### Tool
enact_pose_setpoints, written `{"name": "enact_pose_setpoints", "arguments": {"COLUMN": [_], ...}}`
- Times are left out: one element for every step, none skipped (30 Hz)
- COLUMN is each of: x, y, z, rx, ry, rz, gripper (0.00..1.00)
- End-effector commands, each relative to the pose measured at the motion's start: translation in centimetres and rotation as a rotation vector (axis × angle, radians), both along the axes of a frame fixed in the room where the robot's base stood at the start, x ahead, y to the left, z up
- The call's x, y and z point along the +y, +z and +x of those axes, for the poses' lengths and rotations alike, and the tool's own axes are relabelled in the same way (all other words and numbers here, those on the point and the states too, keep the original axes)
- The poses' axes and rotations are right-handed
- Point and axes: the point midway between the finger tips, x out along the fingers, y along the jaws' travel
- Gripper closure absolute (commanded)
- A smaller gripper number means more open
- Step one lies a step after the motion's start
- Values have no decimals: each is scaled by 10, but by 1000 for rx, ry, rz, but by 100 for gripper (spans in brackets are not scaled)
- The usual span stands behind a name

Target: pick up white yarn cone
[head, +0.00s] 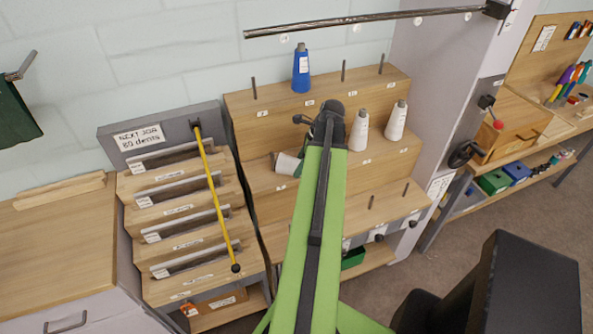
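Two white yarn cones stand upright on the middle step of the wooden peg rack (285,122) in the head view. One white cone (358,132) is just right of my arm's end; the other white cone (397,122) is further right. A third pale cone (287,164) lies tilted on its side left of my arm, partly hidden by it. My gripper (322,116) is the dark end of my green arm, in front of the rack and left of the nearer upright cone. Its fingers are too small and dark to show whether they are open, and I see nothing clearly held.
A blue cone (301,72) stands on the top step among bare pegs. A dark rod (360,20) runs above the rack. A slotted reed holder (190,215) with a yellow rod (214,195) is at left. A grey post (440,90) borders the right side.

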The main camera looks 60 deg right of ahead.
Motion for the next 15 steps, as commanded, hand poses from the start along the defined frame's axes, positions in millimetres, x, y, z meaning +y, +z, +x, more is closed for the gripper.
{"name": "enact_pose_setpoints", "arguments": {"x": [0, 0, 0, 0, 0, 0, 0, 0, 0, 0, 0, 0, 0, 0, 0], "y": [0, 0, 0, 0, 0, 0, 0, 0, 0, 0, 0, 0, 0, 0, 0], "z": [0, 0, 0, 0, 0, 0, 0, 0, 0, 0, 0, 0, 0, 0, 0], "rx": [0, 0, 0, 0, 0, 0, 0, 0, 0, 0, 0, 0, 0, 0, 0], "ry": [0, 0, 0, 0, 0, 0, 0, 0, 0, 0, 0, 0, 0, -1, -1], "rz": [0, 0, 0, 0, 0, -1, -1, -1, -1, -1, -1, -1, -1, 0, 0], "gripper": [52, 56, 61, 65, 69, 74, 78, 82, 87, 91, 95, 99, 99, 100, 100]}}
